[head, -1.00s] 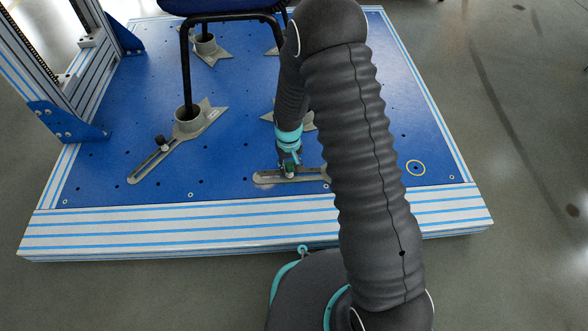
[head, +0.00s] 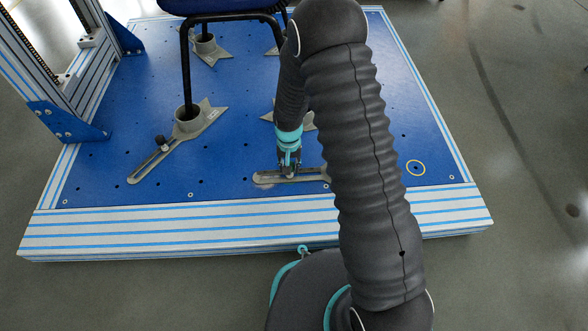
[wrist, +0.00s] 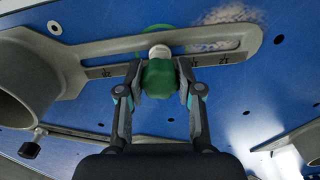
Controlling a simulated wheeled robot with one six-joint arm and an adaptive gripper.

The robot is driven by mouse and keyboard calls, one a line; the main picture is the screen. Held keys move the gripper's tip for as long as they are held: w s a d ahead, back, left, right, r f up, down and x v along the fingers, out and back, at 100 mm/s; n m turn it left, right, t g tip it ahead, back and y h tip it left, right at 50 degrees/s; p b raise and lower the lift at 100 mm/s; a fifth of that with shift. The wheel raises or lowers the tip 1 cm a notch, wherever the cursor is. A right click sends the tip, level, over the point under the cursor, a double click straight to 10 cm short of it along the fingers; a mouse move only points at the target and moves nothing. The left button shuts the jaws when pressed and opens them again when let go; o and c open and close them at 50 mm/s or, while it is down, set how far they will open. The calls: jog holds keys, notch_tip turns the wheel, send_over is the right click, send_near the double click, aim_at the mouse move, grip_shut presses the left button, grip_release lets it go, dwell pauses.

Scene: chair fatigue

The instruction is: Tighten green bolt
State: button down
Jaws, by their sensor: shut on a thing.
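The green bolt (wrist: 159,79) has a green knob head and a pale shaft. In the wrist view it sits at the slot of a grey slotted clamp bar (wrist: 220,42). My gripper (wrist: 160,84) is shut on the green bolt, with one finger on each side of the knob. In the head view my gripper (head: 289,171) points down at the slotted bar (head: 270,178) near the front of the blue platform. The bolt itself is hardly visible there, hidden by the fingers.
A grey cup (wrist: 20,88) joins the bar at left in the wrist view. Another slotted clamp with a dark knob (head: 161,142) lies to the left on the blue platform (head: 110,185). A chair leg (head: 186,70) stands in its cup.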

jog(key=shift+s, duration=0.1)
jog(key=m, duration=0.4)
jog(key=c, duration=0.8)
grip_release()
jog(key=shift+o, duration=0.2)
jog(key=n, duration=0.4)
